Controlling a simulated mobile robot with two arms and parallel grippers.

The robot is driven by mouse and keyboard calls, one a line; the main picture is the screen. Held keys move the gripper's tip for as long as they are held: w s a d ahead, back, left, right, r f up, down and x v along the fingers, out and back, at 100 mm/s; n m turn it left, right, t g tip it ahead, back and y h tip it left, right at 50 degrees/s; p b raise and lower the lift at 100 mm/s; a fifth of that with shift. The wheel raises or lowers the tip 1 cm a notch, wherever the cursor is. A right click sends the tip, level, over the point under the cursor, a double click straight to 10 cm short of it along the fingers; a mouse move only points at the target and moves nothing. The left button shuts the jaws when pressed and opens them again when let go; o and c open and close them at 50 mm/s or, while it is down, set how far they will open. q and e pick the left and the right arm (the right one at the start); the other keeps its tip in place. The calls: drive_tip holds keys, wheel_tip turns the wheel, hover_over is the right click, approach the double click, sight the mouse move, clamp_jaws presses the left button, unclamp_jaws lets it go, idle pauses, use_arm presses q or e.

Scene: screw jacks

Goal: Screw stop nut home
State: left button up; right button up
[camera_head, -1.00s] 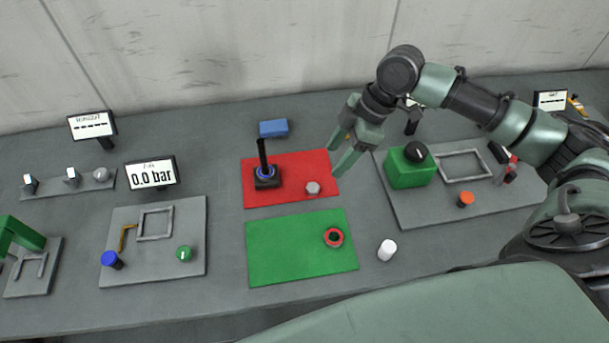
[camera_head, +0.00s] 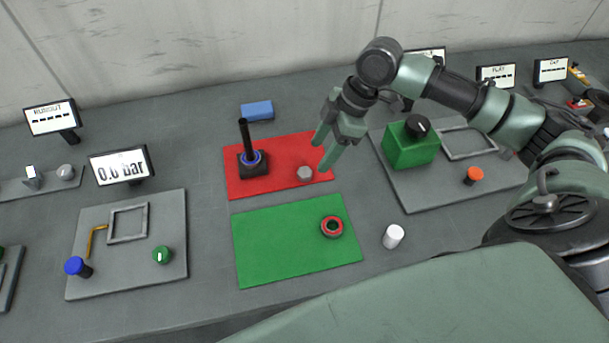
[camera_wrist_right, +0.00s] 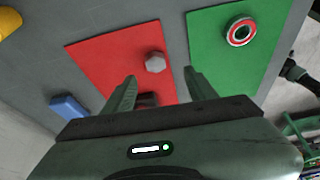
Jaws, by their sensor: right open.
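A grey hex nut (camera_head: 305,174) lies on the right part of the red mat (camera_head: 283,183); it also shows in the right wrist view (camera_wrist_right: 155,62). A screw jack with a black base (camera_head: 252,168), a blue ring and an upright dark screw stands on the same mat, left of the nut. The screw's top is bare. My right gripper (camera_head: 321,157) is open and empty, above the mat's right edge. In the right wrist view the nut appears just beyond and between the fingertips (camera_wrist_right: 160,76), apart from them. My left gripper is not in view.
A green mat (camera_head: 270,260) in front carries a red-rimmed dark ring (camera_head: 332,227). A white cylinder (camera_head: 393,236) stands right of it. A blue block (camera_head: 257,111) lies behind the red mat. A green box with a black knob (camera_head: 411,145) stands on a panel to the right.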

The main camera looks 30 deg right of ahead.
sight(306, 172)
drive_tip(key=shift+x, duration=1.3)
drive_tip(key=shift+w+f+p, duration=0.1)
drive_tip(key=shift+p, duration=0.2)
drive_tip(key=shift+w+a+f, duration=0.1)
drive_tip(key=shift+a+f, duration=0.05)
drive_tip(key=shift+f, duration=0.15)
drive_tip(key=x, duration=0.1)
drive_tip(key=p+x, duration=0.1)
drive_tip(key=x, duration=0.1)
drive_tip(key=shift+w+f, duration=0.3)
drive_tip(key=shift+f, duration=0.35)
clamp_jaws()
